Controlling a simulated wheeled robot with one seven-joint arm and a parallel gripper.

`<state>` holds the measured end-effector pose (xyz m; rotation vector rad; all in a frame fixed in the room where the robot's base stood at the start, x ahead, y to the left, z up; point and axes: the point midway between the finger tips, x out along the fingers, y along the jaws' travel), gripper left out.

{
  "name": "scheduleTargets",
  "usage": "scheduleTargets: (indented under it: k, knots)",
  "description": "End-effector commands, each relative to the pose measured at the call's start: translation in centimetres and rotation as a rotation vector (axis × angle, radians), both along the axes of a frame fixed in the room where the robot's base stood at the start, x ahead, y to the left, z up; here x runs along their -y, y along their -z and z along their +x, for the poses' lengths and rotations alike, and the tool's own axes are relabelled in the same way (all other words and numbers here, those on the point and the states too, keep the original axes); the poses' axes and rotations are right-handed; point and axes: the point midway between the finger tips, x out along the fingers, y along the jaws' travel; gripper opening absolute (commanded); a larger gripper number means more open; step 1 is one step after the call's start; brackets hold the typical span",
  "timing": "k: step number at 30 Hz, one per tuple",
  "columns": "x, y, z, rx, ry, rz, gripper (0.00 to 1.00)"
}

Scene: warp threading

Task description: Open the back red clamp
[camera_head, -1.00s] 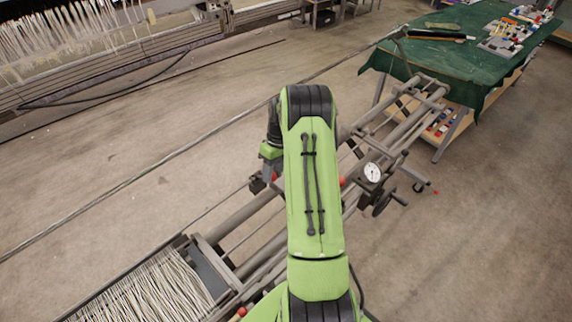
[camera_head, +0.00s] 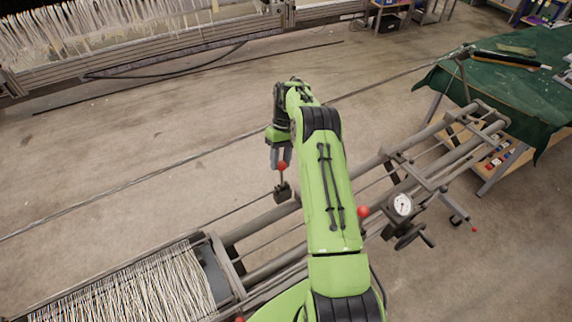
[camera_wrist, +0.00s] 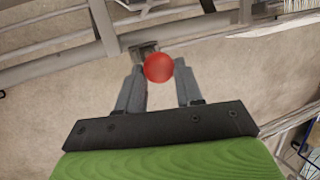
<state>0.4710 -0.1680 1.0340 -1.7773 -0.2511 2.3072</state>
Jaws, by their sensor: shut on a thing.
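The back red clamp shows in the head view as a dark block (camera_head: 283,192) on the far rail, with a thin lever up to a red ball knob (camera_head: 282,166). The lever stands roughly upright. My gripper (camera_head: 281,158) is above the block and is shut on the red knob. In the wrist view the red knob (camera_wrist: 158,67) sits between the grey fingertips (camera_wrist: 160,72), partly covering the clamp block (camera_wrist: 144,49) behind it. Part of the rail is hidden behind my arm in the head view.
Another red knob (camera_head: 363,211) and a dial gauge (camera_head: 402,204) are on the near side of the frame, right of my arm. White warp threads (camera_head: 150,290) lie at the lower left. A green-covered table (camera_head: 500,85) stands at the upper right. Open floor lies behind the rail.

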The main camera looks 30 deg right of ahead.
Motion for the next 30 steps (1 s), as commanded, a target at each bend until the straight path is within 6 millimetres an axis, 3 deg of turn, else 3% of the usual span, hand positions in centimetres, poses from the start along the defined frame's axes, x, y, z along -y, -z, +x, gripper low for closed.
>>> scheduleTargets:
  k: [9,24,25,30]
  knots:
    - [0.1,0.6,1.4,0.005,0.002,-0.002,0.0]
    - [0.0,0.7,1.5,0.001,0.001,0.001,0.0]
    - [0.0,0.7,1.5,0.001,0.001,0.001,0.37]
    - [0.0,0.6,1.5,0.0,0.001,0.001,0.6]
